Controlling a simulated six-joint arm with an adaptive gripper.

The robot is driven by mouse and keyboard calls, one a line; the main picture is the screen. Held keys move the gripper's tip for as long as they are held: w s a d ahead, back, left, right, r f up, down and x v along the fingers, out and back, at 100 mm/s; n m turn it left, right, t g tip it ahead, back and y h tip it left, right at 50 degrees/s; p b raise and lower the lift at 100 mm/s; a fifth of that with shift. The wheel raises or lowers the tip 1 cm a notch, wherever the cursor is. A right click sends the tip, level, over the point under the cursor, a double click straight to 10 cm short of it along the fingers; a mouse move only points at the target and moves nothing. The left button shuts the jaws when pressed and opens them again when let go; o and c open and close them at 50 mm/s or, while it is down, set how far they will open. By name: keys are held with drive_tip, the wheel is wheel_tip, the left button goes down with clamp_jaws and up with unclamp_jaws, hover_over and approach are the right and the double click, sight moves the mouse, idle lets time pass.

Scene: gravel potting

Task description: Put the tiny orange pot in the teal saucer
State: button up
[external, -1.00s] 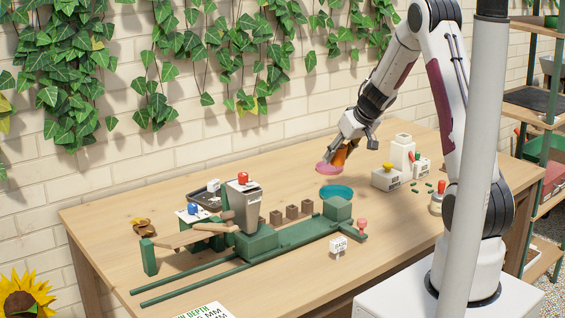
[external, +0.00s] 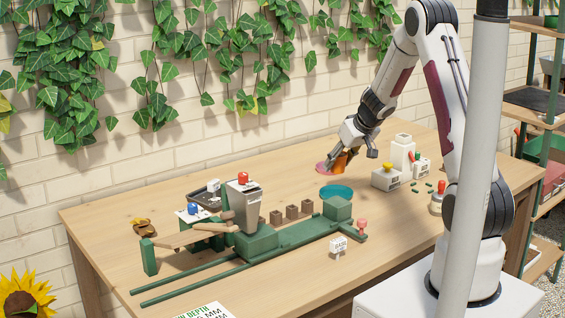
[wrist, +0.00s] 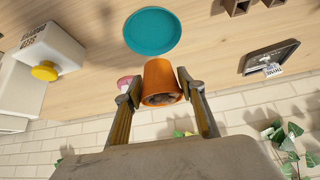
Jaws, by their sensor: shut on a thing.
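The tiny orange pot (wrist: 160,76) is between the two fingers of my gripper (wrist: 158,84) in the wrist view. The fingers are shut on its sides, and dark contents show at its near end. In the external view the orange pot (external: 340,161) hangs below my gripper (external: 341,158), in front of a pink dish. The teal saucer (wrist: 152,31) lies beyond the pot in the wrist view, with nothing visible in it. In the external view the teal saucer (external: 336,191) sits at the right end of the green fixture, nearer the camera than the pot.
The pink dish (external: 324,168) is partly hidden by the pot and gripper. White boxes, one with a yellow knob (external: 387,167), stand to the right. The green fixture (external: 290,236) with a grey hopper (external: 243,203) and several brown blocks extends left.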

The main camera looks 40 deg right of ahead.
sight(339, 173)
drive_tip(key=shift+f, duration=2)
drive_tip(key=shift+f, duration=0.2)
drive_tip(key=shift+f, duration=1.6)
drive_tip(key=shift+f, duration=0.15)
drive_tip(key=o, duration=1)
drive_tip(key=shift+r, duration=0.2)
drive_tip(key=shift+v, duration=5.95)
